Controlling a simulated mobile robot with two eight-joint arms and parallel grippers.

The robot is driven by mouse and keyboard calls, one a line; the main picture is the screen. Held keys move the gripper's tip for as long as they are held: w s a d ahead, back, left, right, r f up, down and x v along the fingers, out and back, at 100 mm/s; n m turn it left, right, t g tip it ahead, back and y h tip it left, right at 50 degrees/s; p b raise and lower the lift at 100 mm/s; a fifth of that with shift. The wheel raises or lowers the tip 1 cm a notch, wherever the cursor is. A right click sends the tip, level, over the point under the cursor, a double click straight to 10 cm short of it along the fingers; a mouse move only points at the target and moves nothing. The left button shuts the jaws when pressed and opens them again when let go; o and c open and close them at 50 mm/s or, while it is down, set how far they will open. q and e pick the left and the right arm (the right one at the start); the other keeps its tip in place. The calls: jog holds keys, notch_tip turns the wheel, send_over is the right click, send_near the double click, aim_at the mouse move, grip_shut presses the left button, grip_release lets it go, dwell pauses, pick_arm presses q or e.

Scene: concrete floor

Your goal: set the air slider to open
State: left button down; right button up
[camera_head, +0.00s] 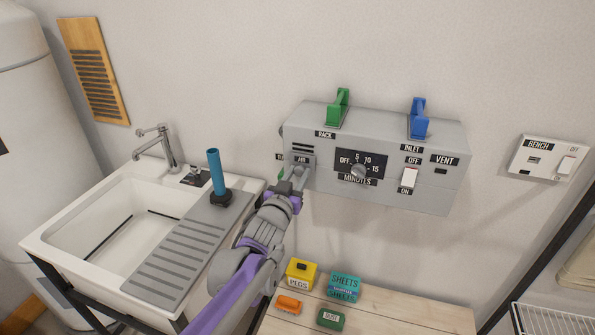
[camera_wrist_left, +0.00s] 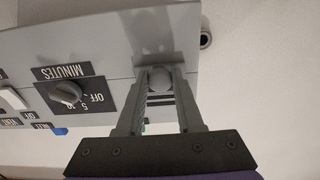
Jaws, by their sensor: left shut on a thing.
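The grey control box (camera_head: 400,190) hangs on the wall. The air slider shows at its lower left end, under the AIR label (camera_head: 302,159). My left gripper (camera_head: 296,180) reaches up to it from below and covers much of it. In the left wrist view, which is turned upside down, the round grey slider knob (camera_wrist_left: 161,79) sits between the fingertips of my left gripper (camera_wrist_left: 160,84), which are shut on it. The slider's track and end marks are mostly hidden. My right gripper is not in view.
Right of the slider are the minutes dial (camera_head: 358,171) and a white switch (camera_head: 409,178). A green lever (camera_head: 339,106) and a blue lever (camera_head: 418,118) stand on top. A sink (camera_head: 110,225) is at left. Small boxes lie on the wooden table (camera_head: 395,315) below.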

pick_arm(q)
notch_tip(320, 180, down, 2)
jog(key=shift+f+b, duration=0.2)
jog(key=shift+b, duration=0.15)
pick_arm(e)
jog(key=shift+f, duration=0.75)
pick_arm(q)
jog(key=c, duration=0.6)
grip_release()
jog(key=shift+s, duration=0.1)
jog(key=v, duration=1)
jog(key=shift+s+a+r, duration=0.1)
jog(key=shift+s, duration=0.25)
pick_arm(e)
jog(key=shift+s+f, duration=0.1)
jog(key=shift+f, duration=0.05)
pick_arm(q)
jog(key=shift+a, duration=0.1)
